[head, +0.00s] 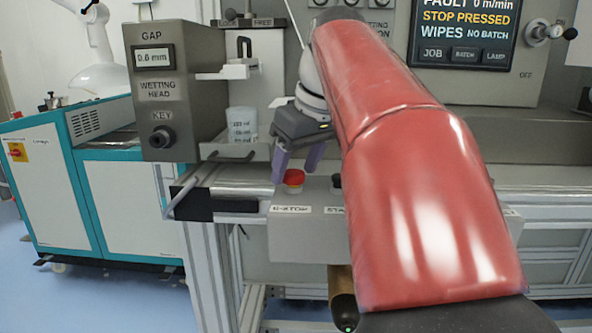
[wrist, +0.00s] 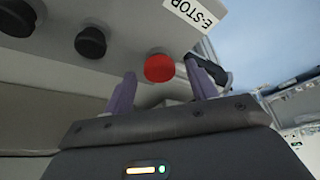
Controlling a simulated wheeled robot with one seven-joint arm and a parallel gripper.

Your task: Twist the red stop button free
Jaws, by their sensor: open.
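The red stop button (head: 293,178) sits on top of a grey control box (head: 300,235) with an E-STOP label below it. In the wrist view the red button (wrist: 159,67) shows as a round red cap beyond the fingertips, roughly midway between them. My gripper (head: 299,168) is open and empty, its purple fingers pointing down just above and behind the button. In the wrist view the two fingers (wrist: 158,80) stand apart on either side of the button. I cannot tell whether either finger touches it.
Black buttons (wrist: 90,42) sit beside the red one on the same box. A screen (head: 465,30) reads STOP PRESSED. My red-covered arm hides the box's middle in the head view.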

